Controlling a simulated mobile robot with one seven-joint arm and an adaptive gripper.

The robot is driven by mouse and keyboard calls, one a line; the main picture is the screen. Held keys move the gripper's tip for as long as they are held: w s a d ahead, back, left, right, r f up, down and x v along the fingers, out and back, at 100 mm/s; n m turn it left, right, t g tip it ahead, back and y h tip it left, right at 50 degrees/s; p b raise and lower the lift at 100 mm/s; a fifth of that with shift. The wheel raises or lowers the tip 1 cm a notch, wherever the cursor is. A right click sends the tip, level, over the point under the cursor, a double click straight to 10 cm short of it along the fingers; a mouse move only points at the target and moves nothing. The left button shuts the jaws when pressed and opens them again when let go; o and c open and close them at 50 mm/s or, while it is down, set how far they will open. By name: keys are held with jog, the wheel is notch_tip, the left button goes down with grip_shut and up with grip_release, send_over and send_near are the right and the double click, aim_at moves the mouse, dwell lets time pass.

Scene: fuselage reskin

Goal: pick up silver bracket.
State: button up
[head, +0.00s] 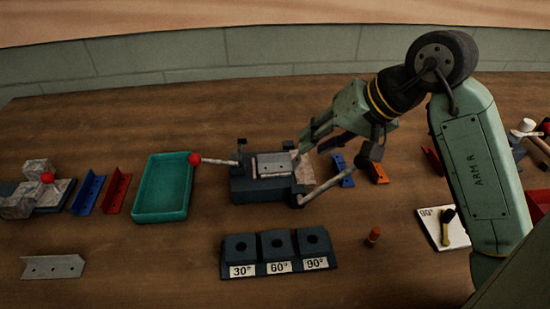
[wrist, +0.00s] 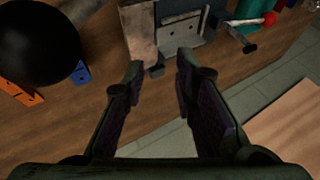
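A silver bracket (head: 275,164) with small holes sits in the dark bending fixture (head: 262,190) at the middle of the table. It also shows at the top of the wrist view (wrist: 181,29). A second silver bracket (head: 54,266) lies on the table at the front left. My gripper (head: 311,147) is just right of the fixture, its fingers pointing down and left towards it. In the wrist view my gripper (wrist: 160,65) has its fingers apart with nothing between them. I cannot tell its exact height above the fixture.
The fixture has a lever (head: 324,186) at right and a red-knobbed one (head: 195,159) at left. A teal tray (head: 163,217), blue (head: 88,194) and red (head: 117,190) brackets lie left. An angle block stand (head: 275,270) stands in front.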

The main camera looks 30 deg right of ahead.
aim_at(275, 163)
jog(key=shift+d+p+x, duration=0.1)
jog(key=shift+p+x, duration=0.55)
jog(key=shift+x, duration=0.65)
jog(key=shift+d+p+x, duration=0.15)
jog(key=shift+p+x, duration=0.45)
jog(key=shift+x, duration=0.7)
jog(key=shift+f, duration=0.1)
grip_shut()
